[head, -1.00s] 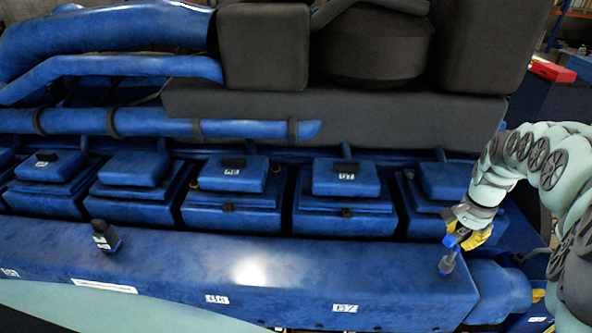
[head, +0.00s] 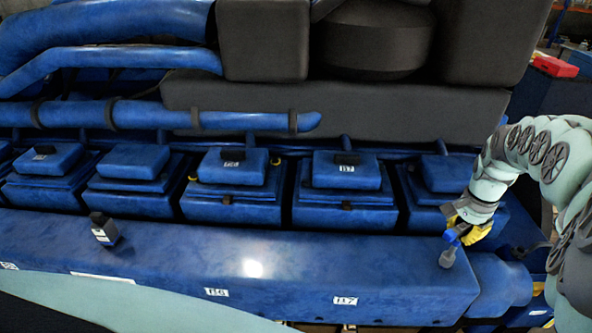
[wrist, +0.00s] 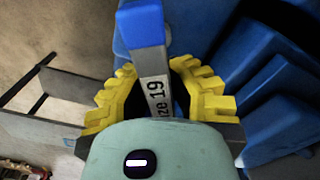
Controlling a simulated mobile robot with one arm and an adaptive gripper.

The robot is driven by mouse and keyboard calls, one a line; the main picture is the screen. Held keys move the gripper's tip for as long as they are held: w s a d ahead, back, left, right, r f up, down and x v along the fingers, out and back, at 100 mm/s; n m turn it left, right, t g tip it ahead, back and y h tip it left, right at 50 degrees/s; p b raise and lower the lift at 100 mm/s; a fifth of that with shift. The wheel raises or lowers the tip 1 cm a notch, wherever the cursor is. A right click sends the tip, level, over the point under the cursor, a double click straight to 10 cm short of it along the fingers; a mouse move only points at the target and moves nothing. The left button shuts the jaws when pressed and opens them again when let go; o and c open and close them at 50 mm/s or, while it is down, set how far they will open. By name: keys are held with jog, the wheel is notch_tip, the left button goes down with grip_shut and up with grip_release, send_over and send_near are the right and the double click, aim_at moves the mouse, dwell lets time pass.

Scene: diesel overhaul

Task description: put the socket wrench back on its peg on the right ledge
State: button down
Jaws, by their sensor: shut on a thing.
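The socket wrench (wrist: 154,75) is a grey bar with a bright blue end and a label reading "ze 19" in the wrist view. My gripper (wrist: 160,92) is shut on it, yellow ridged fingers on either side of the bar. In the head view my gripper (head: 468,232) is above the right end of the long blue ledge (head: 300,265), and the wrench's blue end (head: 451,236) points left. A small grey upright piece (head: 447,258) shows just below that blue end; I cannot tell whether it is the peg or whether they touch.
A dark and grey upright object (head: 103,230) stands on the ledge's left part. Blue boxy covers (head: 345,182) line the engine behind the ledge. The ledge top between the upright object and my gripper is clear. A red box (head: 555,67) is far right.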

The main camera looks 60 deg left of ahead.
jog(key=shift+f+b, duration=0.55)
jog(key=shift+f, duration=0.15)
jog(key=shift+c, duration=1.4)
grip_release()
jog(key=shift+r, duration=0.15)
jog(key=shift+r+p, duration=3.25)
jog(key=shift+r, duration=1.25)
jog(key=shift+f, duration=0.1)
jog(key=shift+o, duration=0.4)
jog(key=shift+o, duration=1)
